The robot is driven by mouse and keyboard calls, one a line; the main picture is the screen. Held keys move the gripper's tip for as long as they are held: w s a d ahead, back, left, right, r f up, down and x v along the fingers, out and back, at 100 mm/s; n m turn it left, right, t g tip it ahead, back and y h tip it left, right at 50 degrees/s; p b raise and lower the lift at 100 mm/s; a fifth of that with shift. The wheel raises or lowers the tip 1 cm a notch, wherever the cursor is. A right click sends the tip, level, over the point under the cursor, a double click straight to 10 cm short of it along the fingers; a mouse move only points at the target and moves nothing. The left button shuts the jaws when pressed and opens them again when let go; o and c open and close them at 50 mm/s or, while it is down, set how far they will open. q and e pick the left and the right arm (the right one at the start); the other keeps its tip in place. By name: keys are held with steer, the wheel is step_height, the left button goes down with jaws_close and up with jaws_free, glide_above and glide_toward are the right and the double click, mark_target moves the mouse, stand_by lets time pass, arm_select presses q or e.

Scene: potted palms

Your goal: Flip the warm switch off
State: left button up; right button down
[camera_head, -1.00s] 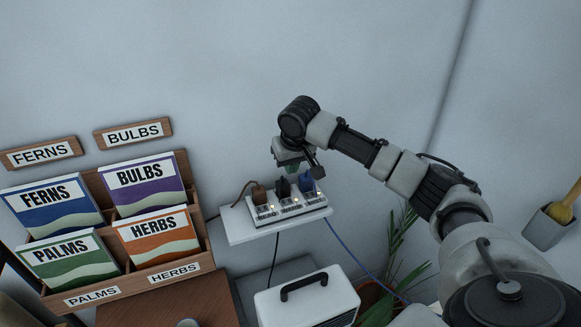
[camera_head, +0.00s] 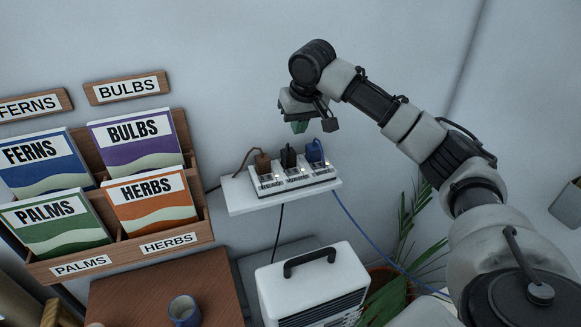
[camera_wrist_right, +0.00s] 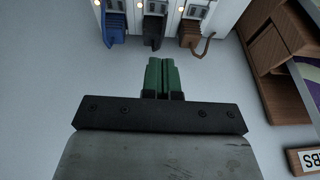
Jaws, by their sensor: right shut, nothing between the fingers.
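A white power strip (camera_head: 295,178) lies on a small white wall shelf. A brown plug (camera_head: 262,163), a black plug (camera_head: 288,158) and a blue plug (camera_head: 314,152) stand in it. Each socket has a small switch and a label in front; I cannot read which is warm. My right gripper (camera_head: 299,127) is shut and empty, its green fingers pointing down above the strip, clear of the plugs. In the right wrist view the shut fingers (camera_wrist_right: 164,75) line up near the black plug (camera_wrist_right: 154,30); small lights glow by the sockets. My left gripper is out of view.
The shelf (camera_head: 238,197) has bare room at its left end. A wooden seed-packet rack (camera_head: 205,225) stands left of it. A white heater-like box (camera_head: 318,280) with a black handle is below. A palm (camera_head: 405,235) and the blue cable (camera_head: 365,237) are at lower right.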

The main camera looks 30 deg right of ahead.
mark_target(289, 172)
steer(key=shift+f, duration=0.1)
steer(key=x, duration=0.4)
steer(key=p+x, duration=0.1)
steer(key=x, duration=0.3)
steer(key=p+x, duration=0.1)
steer(key=x, duration=0.3)
steer(key=shift+s+a+f, duration=0.1)
steer(key=shift+s+f, duration=0.2)
steer(key=shift+a+f, duration=0.1)
steer(key=shift+f, duration=0.6)
steer(key=p, duration=0.3)
steer(key=shift+a+f, duration=0.1)
steer(key=shift+a, duration=0.15)
steer(key=shift+f, duration=0.3)
steer(key=shift+h, duration=0.3)
steer(key=shift+s+d+r, duration=0.1)
steer(key=shift+d, duration=0.05)
